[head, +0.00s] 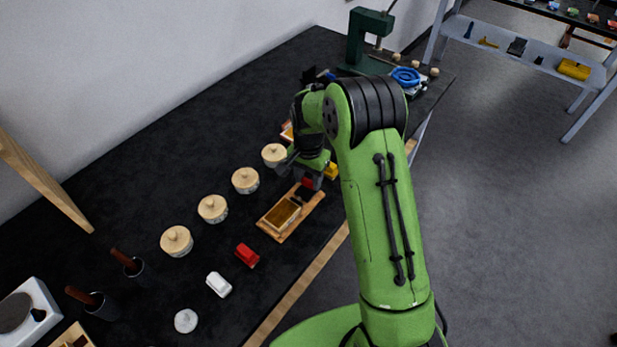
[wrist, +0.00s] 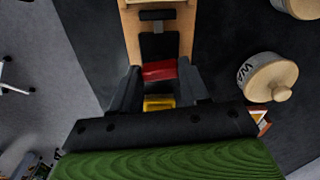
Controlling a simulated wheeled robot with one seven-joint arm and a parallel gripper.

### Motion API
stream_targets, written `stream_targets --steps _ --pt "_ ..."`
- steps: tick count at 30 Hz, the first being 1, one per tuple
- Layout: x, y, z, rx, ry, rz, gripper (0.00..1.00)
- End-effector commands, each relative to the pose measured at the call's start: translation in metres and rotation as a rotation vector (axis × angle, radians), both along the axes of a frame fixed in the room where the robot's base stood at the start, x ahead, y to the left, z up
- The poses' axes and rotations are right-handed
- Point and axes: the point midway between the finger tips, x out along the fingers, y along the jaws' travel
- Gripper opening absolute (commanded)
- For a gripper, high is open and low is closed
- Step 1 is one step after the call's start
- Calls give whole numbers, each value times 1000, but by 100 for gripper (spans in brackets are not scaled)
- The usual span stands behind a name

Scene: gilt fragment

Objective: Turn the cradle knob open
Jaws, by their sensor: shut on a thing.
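The cradle is a pale wooden board (head: 313,203) with a shallow open box (head: 283,213) on it. In the wrist view the board (wrist: 131,35) runs up the picture, with a black fitting (wrist: 158,45) at its near end. A red knob-like piece (wrist: 159,70) sits at that end, and its side also shows in the head view (head: 308,183). My gripper (wrist: 159,76) is shut on this red piece, one dark finger on each side. My arm hides part of it in the head view. I cannot tell how far it is turned.
A yellow block (wrist: 158,103) is just beyond the red piece. Several lidded pots (head: 245,180) stand in a row to the left, one pot (wrist: 266,78) near my gripper. A red block (head: 247,255) and a white block (head: 219,285) lie nearer. A green press (head: 362,40) stands behind.

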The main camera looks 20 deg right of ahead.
Motion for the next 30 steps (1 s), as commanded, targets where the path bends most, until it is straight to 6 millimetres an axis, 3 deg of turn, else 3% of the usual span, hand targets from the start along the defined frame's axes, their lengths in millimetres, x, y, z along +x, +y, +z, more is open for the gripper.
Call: stream_targets --steps 9,26,27,30 --pt "1 0 1 0 -4 -127 14" --pt "1 0 1 0 -4 -157 14" --pt "1 0 1 0 -4 -157 49" --pt "1 0 1 0 -3 -156 64"
